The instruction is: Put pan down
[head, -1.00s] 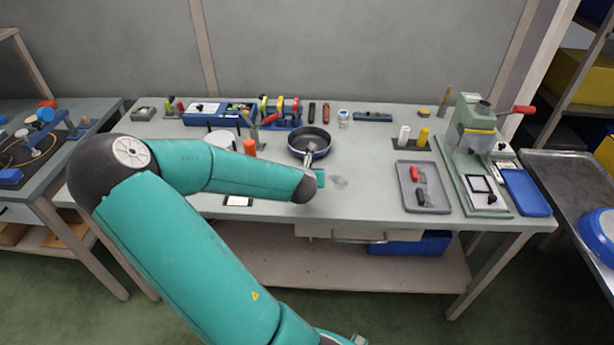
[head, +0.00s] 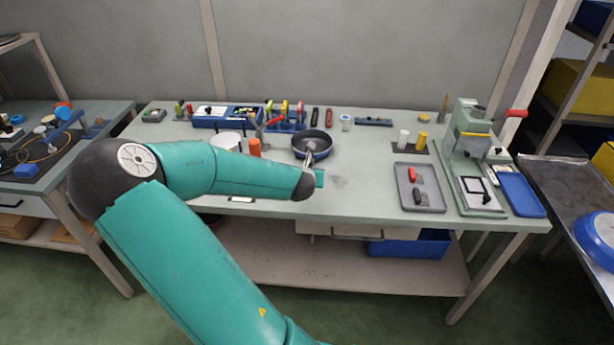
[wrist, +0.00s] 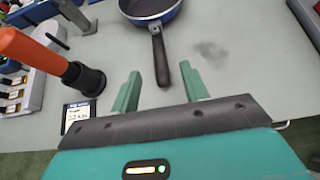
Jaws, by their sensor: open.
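A dark pan with a blue outside (head: 313,137) rests on the workbench (head: 360,190), near its middle. Its rim and black handle also show in the wrist view, where the pan (wrist: 150,10) is cut off by the top edge. The handle points toward me and its end lies between my fingers. My gripper (wrist: 163,86) is open, with one green finger on each side of the handle and a gap on both sides. In the head view my own arm hides most of the gripper.
An orange-handled tool (wrist: 45,60) in a black holder stands close to the left of my gripper. A grey tray (head: 419,188) and a green lever press (head: 474,150) stand at the right. Tool racks line the back. The bench between pan and tray is clear.

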